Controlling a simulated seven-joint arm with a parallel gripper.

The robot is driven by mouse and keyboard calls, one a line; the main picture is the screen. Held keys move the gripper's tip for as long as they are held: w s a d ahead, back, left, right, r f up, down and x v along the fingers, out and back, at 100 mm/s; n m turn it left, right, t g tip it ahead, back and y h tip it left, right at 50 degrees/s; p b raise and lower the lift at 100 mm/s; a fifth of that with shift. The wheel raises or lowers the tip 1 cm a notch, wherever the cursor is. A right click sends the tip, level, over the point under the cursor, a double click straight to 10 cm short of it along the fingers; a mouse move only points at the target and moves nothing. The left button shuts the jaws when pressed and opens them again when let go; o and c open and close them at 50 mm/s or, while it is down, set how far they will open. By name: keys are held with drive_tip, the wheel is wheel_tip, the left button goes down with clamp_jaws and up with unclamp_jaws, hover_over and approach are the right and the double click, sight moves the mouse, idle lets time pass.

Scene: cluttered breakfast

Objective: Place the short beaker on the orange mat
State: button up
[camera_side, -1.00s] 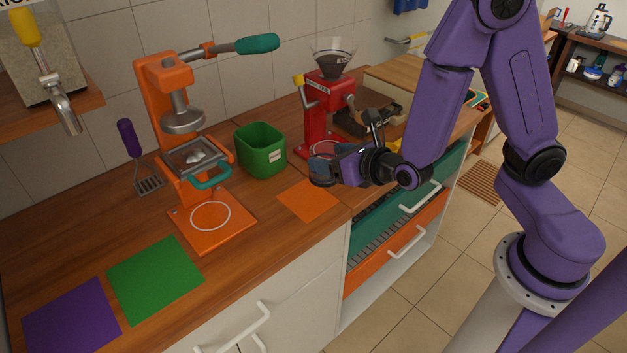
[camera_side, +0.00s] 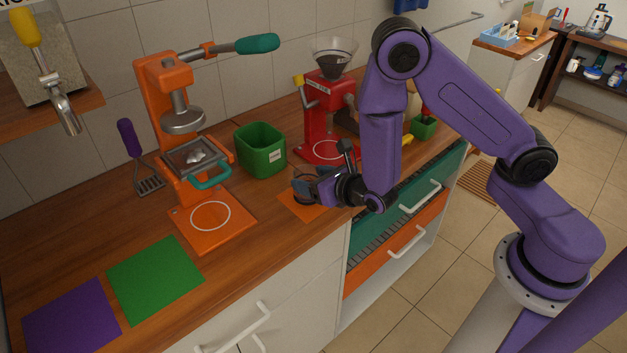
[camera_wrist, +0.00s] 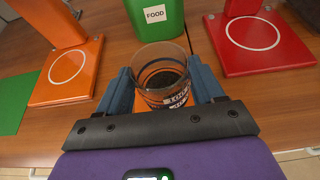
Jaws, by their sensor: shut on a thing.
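The short beaker (camera_wrist: 160,72) is clear glass with white marks and a dark bottom. It stands upright between my gripper's two blue fingers (camera_wrist: 163,88), which are shut on it. In the side view my gripper (camera_side: 306,186) is low over the orange mat (camera_side: 313,213), with the beaker mostly hidden by the fingers. The mat lies on the wooden counter near its front edge and is partly covered by the gripper. A sliver of orange shows beside the beaker in the wrist view. I cannot tell whether the beaker's base touches the mat.
A green food bin (camera_side: 260,150) stands just behind the mat. The orange press (camera_side: 185,130) is to the left and the red grinder (camera_side: 325,115) behind to the right. Green (camera_side: 155,280) and purple (camera_side: 72,318) mats lie at front left.

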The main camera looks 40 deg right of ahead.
drive_tip(key=shift+f, duration=0.25)
drive_tip(key=shift+f, duration=0.15)
drive_tip(key=o, duration=1.2)
drive_tip(key=shift+r, duration=0.2)
drive_tip(key=shift+v, duration=6)
